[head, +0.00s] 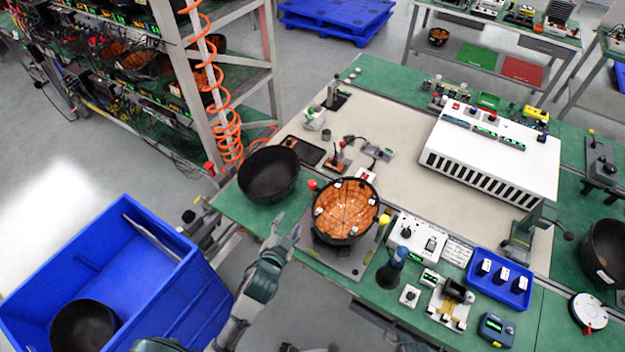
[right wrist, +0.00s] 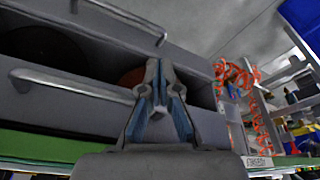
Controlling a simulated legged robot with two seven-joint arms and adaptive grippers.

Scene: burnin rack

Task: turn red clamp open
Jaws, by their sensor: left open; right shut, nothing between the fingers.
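A red clamp knob (head: 312,184) sits at the left edge of a fixture plate (head: 352,262) on the green bench. Beside it, a black bowl with a copper-coloured inside (head: 345,209) rests in the fixture. A yellow knob (head: 385,219) is on the opposite side of the bowl. My left gripper (head: 286,228) is open and empty, below and left of the red knob and apart from it, near the bench's front edge. My right gripper (right wrist: 158,93) is shut and empty in the right wrist view, in front of grey drawers with bar handles (right wrist: 75,88).
An empty black bowl (head: 269,174) stands left of the fixture. A blue bin (head: 190,290) with a dark bowl (head: 85,325) stands on the floor at lower left. A control box (head: 418,238) and a blue tray (head: 500,278) are to the right. An orange coiled hose (head: 222,100) hangs by the rack.

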